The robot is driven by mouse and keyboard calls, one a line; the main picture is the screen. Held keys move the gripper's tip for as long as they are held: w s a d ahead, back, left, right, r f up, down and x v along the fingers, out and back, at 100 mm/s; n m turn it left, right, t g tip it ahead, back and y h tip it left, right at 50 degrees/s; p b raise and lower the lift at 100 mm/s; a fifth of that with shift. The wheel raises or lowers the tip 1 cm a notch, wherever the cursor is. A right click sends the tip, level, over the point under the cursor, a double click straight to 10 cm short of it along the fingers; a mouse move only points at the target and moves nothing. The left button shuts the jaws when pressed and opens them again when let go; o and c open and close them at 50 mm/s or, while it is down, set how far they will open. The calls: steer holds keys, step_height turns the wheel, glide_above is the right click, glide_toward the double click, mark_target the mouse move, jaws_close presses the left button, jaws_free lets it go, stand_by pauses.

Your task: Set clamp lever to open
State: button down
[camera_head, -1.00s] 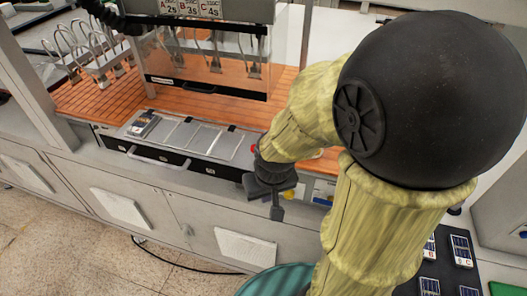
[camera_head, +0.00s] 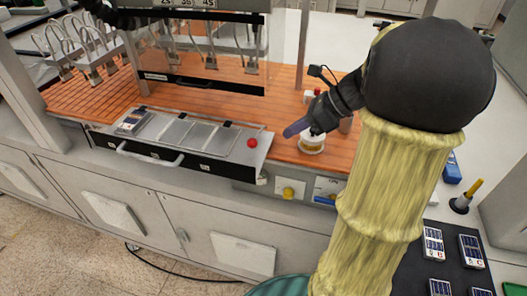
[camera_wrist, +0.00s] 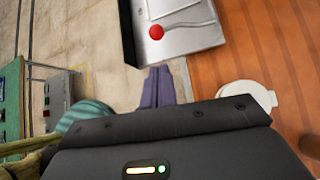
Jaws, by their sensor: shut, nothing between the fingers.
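In the head view the red knob (camera_head: 252,143) stands near the tray's right end; the lever's arm is too small to make out there. My gripper (camera_head: 290,131) is to the right of the knob, apart from it. In the wrist view my purple-grey fingers (camera_wrist: 158,72) are together and empty, just short of the tray edge, with the knob beyond their tips.
A white round container (camera_head: 312,146) stands on the orange slatted bench (camera_head: 235,104) close by my gripper. A clear guard (camera_head: 210,60) with hanging clips rises behind the tray. Yellow and blue controls (camera_head: 289,191) are on the front panel below. Dark panels lie on the right.

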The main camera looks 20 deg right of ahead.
steer(key=shift+a, duration=0.1)
steer(key=shift+p+x, duration=0.55)
steer(key=shift+x, duration=4.45)
steer(key=shift+r+p, duration=0.1)
steer(key=shift+p, duration=0.25)
